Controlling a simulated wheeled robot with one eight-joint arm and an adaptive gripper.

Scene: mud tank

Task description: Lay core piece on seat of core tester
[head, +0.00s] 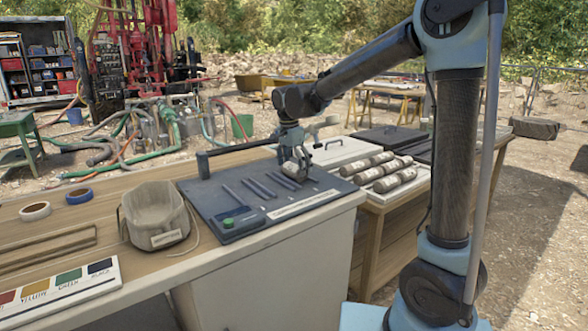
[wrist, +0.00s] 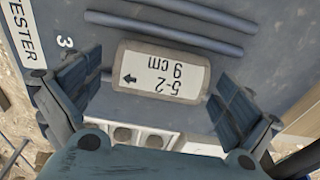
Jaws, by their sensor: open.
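The dark grey core tester (head: 215,187) lies on the bench and has several raised rails in pairs. In the wrist view, the core piece lies along the rails of the seat (wrist: 170,22) by the number 3; it hides part of one rail, so exact contact is unclear. My gripper (head: 293,172) is open low over the tester's far right part, with a finger (wrist: 82,80) at each end of the piece.
A tray of cores (head: 385,172) stands to the right. A dark lever (head: 235,149) runs along the tester's back edge.

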